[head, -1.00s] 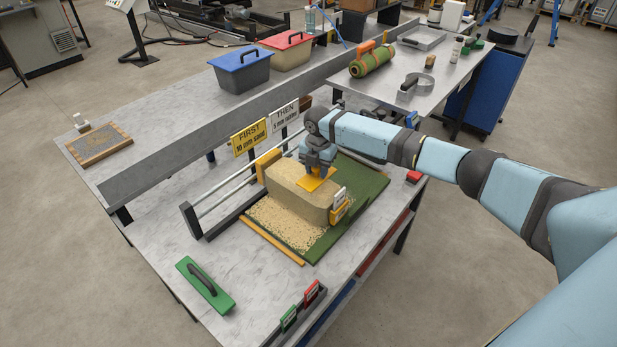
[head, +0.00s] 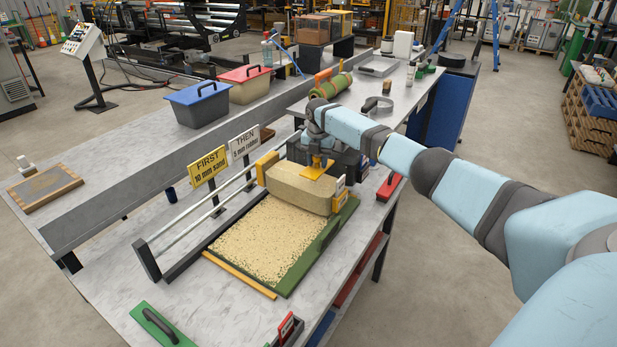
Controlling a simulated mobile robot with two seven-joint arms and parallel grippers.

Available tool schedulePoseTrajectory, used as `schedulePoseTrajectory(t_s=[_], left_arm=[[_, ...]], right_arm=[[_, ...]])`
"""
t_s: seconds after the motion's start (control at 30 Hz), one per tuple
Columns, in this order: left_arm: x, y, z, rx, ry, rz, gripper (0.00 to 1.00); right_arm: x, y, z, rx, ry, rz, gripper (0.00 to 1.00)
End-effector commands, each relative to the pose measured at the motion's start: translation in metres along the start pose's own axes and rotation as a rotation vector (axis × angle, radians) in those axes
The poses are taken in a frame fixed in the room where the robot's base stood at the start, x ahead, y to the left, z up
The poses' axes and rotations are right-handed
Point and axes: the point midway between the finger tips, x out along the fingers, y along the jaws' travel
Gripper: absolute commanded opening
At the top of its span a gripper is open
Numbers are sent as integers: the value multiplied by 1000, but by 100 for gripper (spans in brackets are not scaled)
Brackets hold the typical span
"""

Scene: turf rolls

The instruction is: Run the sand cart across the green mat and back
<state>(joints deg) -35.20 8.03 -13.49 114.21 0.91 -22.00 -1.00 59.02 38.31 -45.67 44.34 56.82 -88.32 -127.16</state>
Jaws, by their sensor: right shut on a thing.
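The sand cart (head: 300,190), a tan sand-filled block with yellow end parts, sits at the far end of the green mat (head: 318,250). My right gripper (head: 318,168) is above the cart, shut on its yellow-orange handle (head: 316,173). The fingertips are small and partly hidden. A pale layer of sand (head: 265,238) covers most of the mat on the near side of the cart. A green strip stays bare along the mat's right side. The mat's far end is hidden by the cart and gripper. My left gripper is out of view.
Metal rails (head: 200,207) run along the mat's left side. A yellow FIRST sign (head: 208,166) and a white THEN sign (head: 244,143) stand behind them. A green float (head: 160,325) lies at the near edge. A red-handled tool (head: 389,187) lies right of the cart.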

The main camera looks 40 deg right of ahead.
Motion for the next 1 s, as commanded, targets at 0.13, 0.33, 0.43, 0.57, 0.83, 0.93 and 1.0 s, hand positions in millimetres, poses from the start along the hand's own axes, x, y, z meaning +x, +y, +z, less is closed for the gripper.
schedulePoseTrajectory(t_s=[0.13,0.33,0.43,0.57,0.83,0.93,1.0], left_arm=[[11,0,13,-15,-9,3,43],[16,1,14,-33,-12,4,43],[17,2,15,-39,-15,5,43],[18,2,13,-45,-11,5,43],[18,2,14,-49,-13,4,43],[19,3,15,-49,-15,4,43],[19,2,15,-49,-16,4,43]], right_arm=[[3,-5,22,3,-2,2,0],[2,-10,39,1,-1,2,0],[0,-11,44,1,-2,1,0],[0,-13,48,0,-2,0,0],[-3,-14,50,2,-5,1,0],[-3,-14,51,2,-7,2,0],[-4,-14,51,3,-7,2,46]])
